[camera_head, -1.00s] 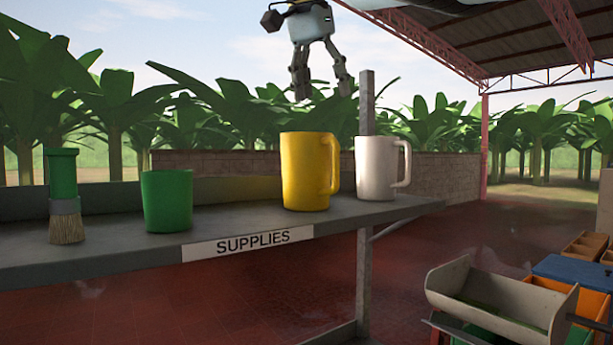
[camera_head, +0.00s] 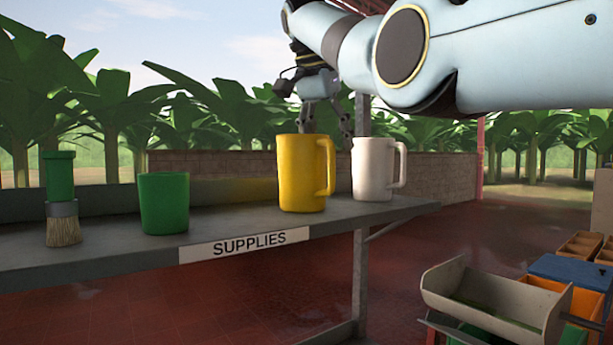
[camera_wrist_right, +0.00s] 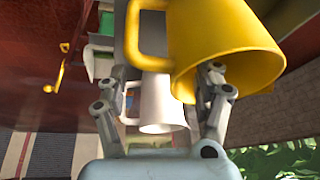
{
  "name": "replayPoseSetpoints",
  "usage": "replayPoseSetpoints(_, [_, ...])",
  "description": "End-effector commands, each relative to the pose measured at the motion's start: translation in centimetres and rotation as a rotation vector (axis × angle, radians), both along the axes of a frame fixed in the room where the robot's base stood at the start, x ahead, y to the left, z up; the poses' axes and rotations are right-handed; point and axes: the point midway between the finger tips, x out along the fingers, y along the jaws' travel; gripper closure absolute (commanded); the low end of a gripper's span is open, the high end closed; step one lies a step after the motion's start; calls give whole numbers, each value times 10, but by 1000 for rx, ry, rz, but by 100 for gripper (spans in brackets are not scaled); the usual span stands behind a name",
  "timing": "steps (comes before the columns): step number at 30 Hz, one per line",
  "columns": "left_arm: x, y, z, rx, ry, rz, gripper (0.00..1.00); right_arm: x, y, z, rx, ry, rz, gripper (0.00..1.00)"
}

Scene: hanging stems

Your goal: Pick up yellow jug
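The yellow jug (camera_head: 298,175) stands upright on the grey shelf (camera_head: 405,210), its handle to the right. In the right wrist view the yellow jug (camera_wrist_right: 225,45) fills the upper right. My right gripper (camera_head: 327,125) hangs fingers down, behind and above the jug in the head view, with the jug hiding the lower end of one finger. In the right wrist view my right gripper (camera_wrist_right: 160,85) is open; one finger overlaps the yellow jug's body, and I cannot tell whether it touches. Nothing is held. My left gripper is not in view.
A white jug (camera_head: 372,170) stands close right of the yellow one; it also shows between the fingers in the wrist view (camera_wrist_right: 157,103). A green cup (camera_head: 164,203) and a brush (camera_head: 62,200) stand to the left. A shelf post (camera_head: 361,260) rises at the right.

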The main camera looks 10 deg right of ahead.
Motion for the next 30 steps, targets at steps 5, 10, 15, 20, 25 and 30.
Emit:
replayPoseSetpoints(5, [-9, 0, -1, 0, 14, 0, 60, 0, 0, 0, 0, 0, 0, 56])
replayPoseSetpoints(10, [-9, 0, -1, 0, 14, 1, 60, 0, 0, 0, 0, 0, 0, 78])
replayPoseSetpoints(15, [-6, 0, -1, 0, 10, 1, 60, 0, 0, 0, 0, 0, 0, 100])
replayPoseSetpoints(20, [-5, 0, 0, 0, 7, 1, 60, 0, 0, 0, 0, 0, 0, 100])
replayPoseSetpoints(25, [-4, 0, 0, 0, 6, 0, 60, 0, 0, 0, 0, 0, 0, 100])
replayPoseSetpoints(30, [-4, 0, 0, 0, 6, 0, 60, 0, 0, 1, 1, -1, 0, 100])
